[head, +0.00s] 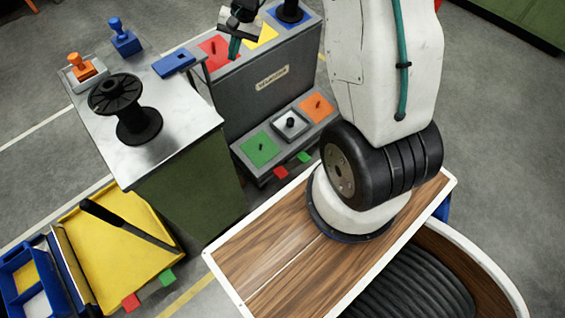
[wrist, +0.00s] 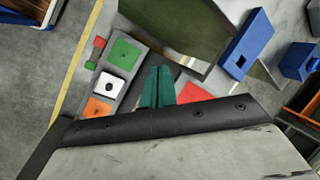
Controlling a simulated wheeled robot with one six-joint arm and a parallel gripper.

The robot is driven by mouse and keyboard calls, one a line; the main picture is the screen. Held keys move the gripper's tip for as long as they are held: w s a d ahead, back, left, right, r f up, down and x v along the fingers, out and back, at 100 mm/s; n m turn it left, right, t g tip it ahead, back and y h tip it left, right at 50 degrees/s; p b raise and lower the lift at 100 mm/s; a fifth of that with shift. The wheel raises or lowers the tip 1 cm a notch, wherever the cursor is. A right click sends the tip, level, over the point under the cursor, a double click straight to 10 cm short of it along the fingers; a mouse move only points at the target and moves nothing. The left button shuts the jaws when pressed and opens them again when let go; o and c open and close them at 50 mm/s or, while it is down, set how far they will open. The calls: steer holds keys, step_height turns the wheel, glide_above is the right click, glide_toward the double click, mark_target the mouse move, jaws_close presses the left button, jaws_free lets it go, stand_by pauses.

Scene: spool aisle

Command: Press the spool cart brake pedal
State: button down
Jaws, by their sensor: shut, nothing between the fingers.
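My gripper (head: 234,46) is at the top of the head view, its teal fingers together and empty, near the red pad of a grey stepped stand. In the wrist view the teal fingers (wrist: 158,88) show side by side over that stand. I cannot clearly identify a spool cart brake pedal in either view. A yellow plate (head: 112,225) with a long black lever (head: 130,228) lies at the lower left of the head view, well away from my gripper.
The grey stand (head: 270,93) has coloured pads on two levels. A metal-topped bench (head: 165,115) bears a black spool (head: 125,107), an orange stamp-like object (head: 80,67) and blue items. Red and green tabs lie by the stand and plate. Grey floor is open at right.

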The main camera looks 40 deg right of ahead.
steer(key=w+d+f+m, duration=0.1)
steer(key=d+f+m, duration=0.15)
steer(key=f, duration=0.55)
steer(key=w+d+f+m, duration=0.1)
steer(key=d+f, duration=0.2)
steer(key=f, duration=0.5)
steer(key=m+g+h, duration=0.1)
steer(key=m, duration=0.5)
glide_above(281, 172)
steer(key=d, duration=0.4)
step_height(281, 172, down, 33)
steer(key=shift+d+f, duration=0.1)
steer(key=shift+d, duration=0.05)
steer(key=x, duration=1.4)
steer(key=shift+s+d, duration=0.25)
steer(key=shift+a+f, duration=0.1)
steer(key=shift+f, duration=0.05)
